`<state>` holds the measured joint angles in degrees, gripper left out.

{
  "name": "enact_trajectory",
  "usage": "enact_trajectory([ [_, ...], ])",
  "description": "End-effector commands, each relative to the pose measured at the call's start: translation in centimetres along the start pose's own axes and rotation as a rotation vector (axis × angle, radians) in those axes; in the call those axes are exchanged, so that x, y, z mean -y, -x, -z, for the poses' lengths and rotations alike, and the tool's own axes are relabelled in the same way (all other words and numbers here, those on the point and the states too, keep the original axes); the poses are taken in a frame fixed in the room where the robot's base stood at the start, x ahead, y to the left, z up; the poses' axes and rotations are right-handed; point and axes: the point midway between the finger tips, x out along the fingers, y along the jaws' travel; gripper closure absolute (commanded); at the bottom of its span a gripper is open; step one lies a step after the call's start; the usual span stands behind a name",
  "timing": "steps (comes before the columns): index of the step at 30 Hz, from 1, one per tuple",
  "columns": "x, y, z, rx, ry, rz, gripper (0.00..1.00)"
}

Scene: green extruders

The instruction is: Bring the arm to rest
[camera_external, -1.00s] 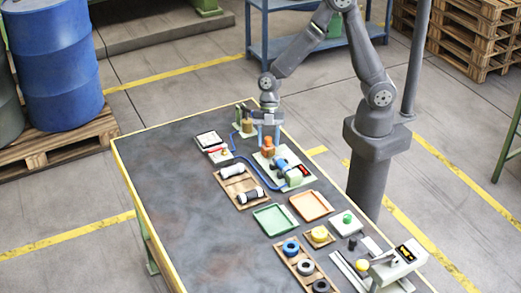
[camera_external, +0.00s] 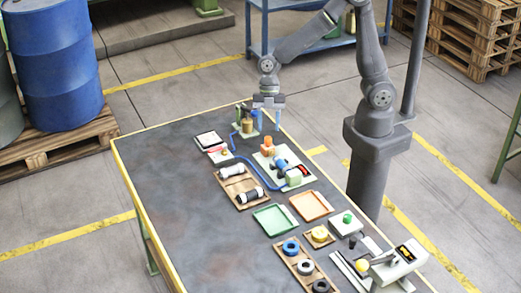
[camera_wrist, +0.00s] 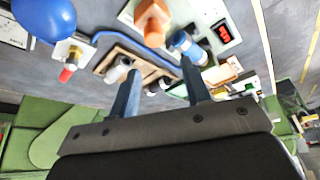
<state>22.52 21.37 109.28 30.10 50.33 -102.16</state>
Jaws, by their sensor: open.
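My gripper (camera_external: 268,126) is above the far end of the dark table (camera_external: 190,215), with its two fingers apart and nothing between them. In the external view it hangs just above and behind the orange part (camera_external: 268,145). In the wrist view the two blue-grey fingers (camera_wrist: 160,95) stand apart. The orange part (camera_wrist: 153,20) shows beyond them, with a blue-and-white cylinder (camera_wrist: 187,45) to its right.
A brass-coloured piece (camera_external: 247,124) stands near the gripper. Blue tubing (camera_external: 255,173) runs across the table. A wooden tray (camera_external: 238,190), a green tray (camera_external: 275,220) and an orange tray (camera_external: 311,205) lie nearer the middle. The table's left side is bare.

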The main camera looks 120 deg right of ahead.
Motion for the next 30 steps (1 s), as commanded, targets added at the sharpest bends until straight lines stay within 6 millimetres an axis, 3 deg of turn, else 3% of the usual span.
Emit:
enact_trajectory([
  [4,0.0,1.0,0.4,0.0,0.001,-0.001,0.56],
  [14,0.0,0.8,0.3,0.0,0.0,0.001,0.56],
  [30,0.0,-5.5,-2.3,0.0,0.0,0.002,0.56],
])
